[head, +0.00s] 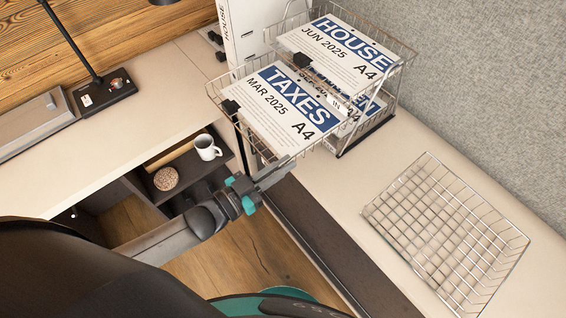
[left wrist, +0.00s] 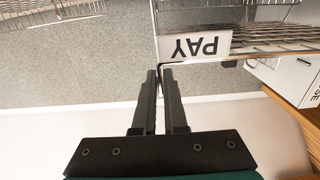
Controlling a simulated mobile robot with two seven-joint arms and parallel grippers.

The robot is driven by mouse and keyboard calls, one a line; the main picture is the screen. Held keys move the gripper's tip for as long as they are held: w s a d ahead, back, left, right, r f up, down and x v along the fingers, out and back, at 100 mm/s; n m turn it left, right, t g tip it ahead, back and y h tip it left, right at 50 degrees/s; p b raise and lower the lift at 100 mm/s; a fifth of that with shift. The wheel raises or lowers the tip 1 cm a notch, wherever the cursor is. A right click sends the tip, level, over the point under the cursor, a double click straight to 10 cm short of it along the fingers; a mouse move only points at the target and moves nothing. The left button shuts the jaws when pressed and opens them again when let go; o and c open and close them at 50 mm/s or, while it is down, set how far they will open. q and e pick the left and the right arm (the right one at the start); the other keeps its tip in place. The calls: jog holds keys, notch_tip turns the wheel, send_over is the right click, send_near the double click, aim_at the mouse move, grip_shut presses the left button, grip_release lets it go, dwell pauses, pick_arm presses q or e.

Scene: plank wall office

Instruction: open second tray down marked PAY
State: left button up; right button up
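A wire letter tray stack stands at the upper right of the head view. Its top tray (head: 398,70) holds a HOUSE sheet. The second tray (head: 236,128) holds a TAXES sheet and sticks out toward the lower left, well past the top tray. In the left wrist view a white PAY label (left wrist: 196,46) shows upside down on a wire tray front. My left gripper (head: 277,176) is at the pulled-out tray's near lower edge. In the wrist view its fingers (left wrist: 160,75) are close together around a wire at the tray's corner, beside the label. My right gripper is not seen.
An empty wire basket (head: 445,225) lies on the desk at the right. A white mug (head: 207,148) and a round brown object (head: 166,179) stand on the shelf below. A HOUSE binder (head: 252,30) stands behind the stack. A grey partition rises behind the desk.

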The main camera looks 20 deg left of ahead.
pick_arm(q)
jog(key=o, duration=0.4)
jog(key=shift+c, duration=0.2)
jog(key=shift+a, duration=0.1)
jog(key=v, duration=1.5)
jog(key=s+a+f+n+g+y, duration=0.1)
jog(key=a+f+g+y, duration=0.15)
jog(key=f, duration=0.55)
jog(key=s+a+f+n+g+y+b, duration=0.1)
jog(key=f+y, duration=0.2)
jog(key=f, duration=0.5)
jog(key=s+a+f+n+g+y, duration=0.1)
jog(key=a+f+g+y, duration=0.15)
jog(key=f, duration=0.55)
jog(key=s+d+f+g+y, duration=0.1)
jog(key=s+d+f+g, duration=0.1)
jog(key=s+f, duration=0.2)
jog(key=s+d+f+n+g+b, duration=0.1)
jog(key=s+d+f+g, duration=0.1)
jog(key=s, duration=0.5)
jog(key=s+d+f+g+y, duration=0.1)
jog(key=s+d+f+g, duration=0.1)
jog(key=s+f, duration=0.4)
jog(key=shift+f+n+g+y, duration=0.3)
jog(key=shift+f+n+g, duration=0.1)
jog(key=shift+g, duration=0.4)
